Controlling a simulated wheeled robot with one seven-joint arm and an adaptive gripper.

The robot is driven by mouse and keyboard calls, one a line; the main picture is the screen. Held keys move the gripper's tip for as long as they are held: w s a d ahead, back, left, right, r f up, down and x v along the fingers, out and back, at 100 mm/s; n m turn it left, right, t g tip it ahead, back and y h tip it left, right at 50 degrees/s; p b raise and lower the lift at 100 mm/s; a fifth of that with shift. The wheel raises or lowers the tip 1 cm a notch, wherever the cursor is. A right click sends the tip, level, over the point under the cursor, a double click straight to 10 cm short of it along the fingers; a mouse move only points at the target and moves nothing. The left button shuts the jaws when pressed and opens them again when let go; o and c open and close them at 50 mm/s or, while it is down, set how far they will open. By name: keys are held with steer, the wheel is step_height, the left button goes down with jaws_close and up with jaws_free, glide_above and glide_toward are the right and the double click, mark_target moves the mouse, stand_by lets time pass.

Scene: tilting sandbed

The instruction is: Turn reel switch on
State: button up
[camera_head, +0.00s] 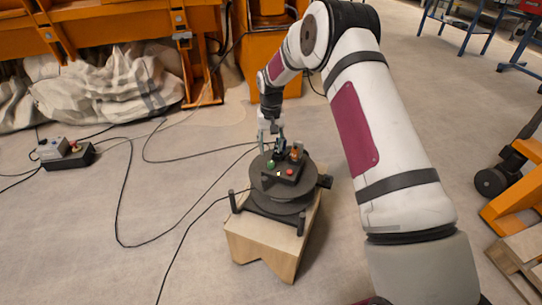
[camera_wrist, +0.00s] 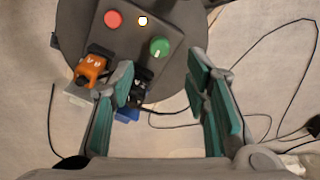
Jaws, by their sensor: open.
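A dark round cable reel (camera_head: 284,200) carries a dark control box (camera_head: 283,176) on top. In the wrist view the control box (camera_wrist: 133,38) shows a red round button (camera_wrist: 113,19), a small bright white light (camera_wrist: 143,21) and a green round knob or button (camera_wrist: 160,46). In the head view the green one (camera_head: 270,164) is nearest my gripper and the red one (camera_head: 290,171) is to its right. Contact cannot be told.
An orange plug (camera_wrist: 92,70) and a black plug (camera_wrist: 141,88) sit at the box's edge, near the left finger. The reel stands on a wooden block (camera_head: 262,245). Cables cross the floor. Another small device (camera_head: 66,152) lies at left; an orange pallet jack (camera_head: 515,205) is at right.

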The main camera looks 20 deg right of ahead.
steer(key=shift+r, duration=2.25)
steer(key=s+r+n, duration=0.1)
steer(key=s+r, duration=2.1)
steer(key=r, duration=0.3)
steer(key=s, duration=3.1)
step_height(320, 180, up, 27)
steer(key=t+p, duration=0.4)
steer(key=p, duration=2.1)
steer(key=shift+n+p, duration=0.3)
steer(key=shift+p, duration=0.05)
